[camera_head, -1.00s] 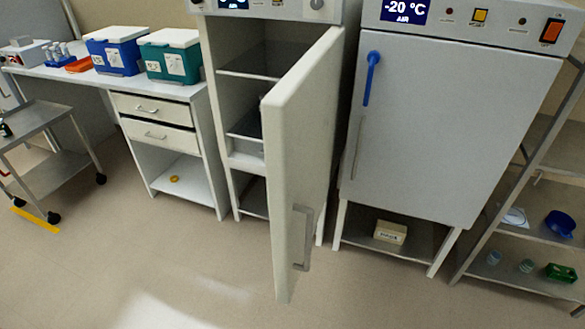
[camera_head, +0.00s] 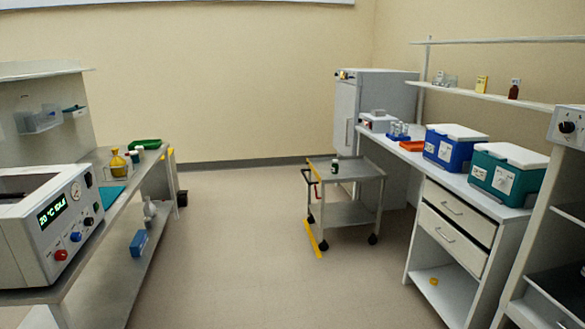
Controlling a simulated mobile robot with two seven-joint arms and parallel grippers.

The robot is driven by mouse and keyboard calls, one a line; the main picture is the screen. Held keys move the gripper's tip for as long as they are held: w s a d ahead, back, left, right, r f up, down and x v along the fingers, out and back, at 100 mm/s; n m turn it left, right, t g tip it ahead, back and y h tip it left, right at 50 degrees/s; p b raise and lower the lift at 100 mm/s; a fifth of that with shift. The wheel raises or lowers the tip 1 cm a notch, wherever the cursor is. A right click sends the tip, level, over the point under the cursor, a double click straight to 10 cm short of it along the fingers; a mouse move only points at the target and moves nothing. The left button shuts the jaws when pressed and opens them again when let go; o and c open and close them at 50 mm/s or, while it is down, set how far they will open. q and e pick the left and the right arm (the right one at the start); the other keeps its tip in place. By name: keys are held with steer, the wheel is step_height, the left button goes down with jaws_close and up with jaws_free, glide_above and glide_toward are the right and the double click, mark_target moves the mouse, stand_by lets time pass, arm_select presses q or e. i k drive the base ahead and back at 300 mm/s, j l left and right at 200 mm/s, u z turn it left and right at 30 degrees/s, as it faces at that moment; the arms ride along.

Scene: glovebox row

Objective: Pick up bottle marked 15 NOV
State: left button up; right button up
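No label reading 15 NOV is legible in the head view. A small dark bottle with a pale label (camera_head: 335,166) stands on the top of a grey cart (camera_head: 362,171); its writing is too small to read. A brown bottle (camera_head: 514,89) stands on the wall shelf at the right, its marking also unreadable. A yellow-amber bottle (camera_head: 118,163) stands on the left bench among smaller bottles. Neither of my grippers shows in this view.
A blue cool box (camera_head: 445,152) and a teal cool box (camera_head: 494,182) stand on the right bench with a tube rack (camera_head: 398,131). A device with a 20 °C display (camera_head: 48,228) fills the left bench front. The floor (camera_head: 240,240) between benches is clear.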

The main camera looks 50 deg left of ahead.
mark_target(335, 166)
steer(key=u, duration=1.35)
steer(key=i+j+u, duration=0.15)
steer(key=i, duration=0.15)
steer(key=i+j+u, duration=0.2)
steer(key=i, duration=0.15)
steer(key=i+u, duration=0.35)
steer(key=i, duration=0.95)
steer(key=i+j+z, duration=0.1)
steer(key=i, duration=2.75)
steer(key=i+z, duration=0.35)
steer(key=i, duration=0.3)
steer(key=i+j+z, duration=0.2)
steer(key=i+z, duration=0.15)
steer(key=i, duration=0.25)
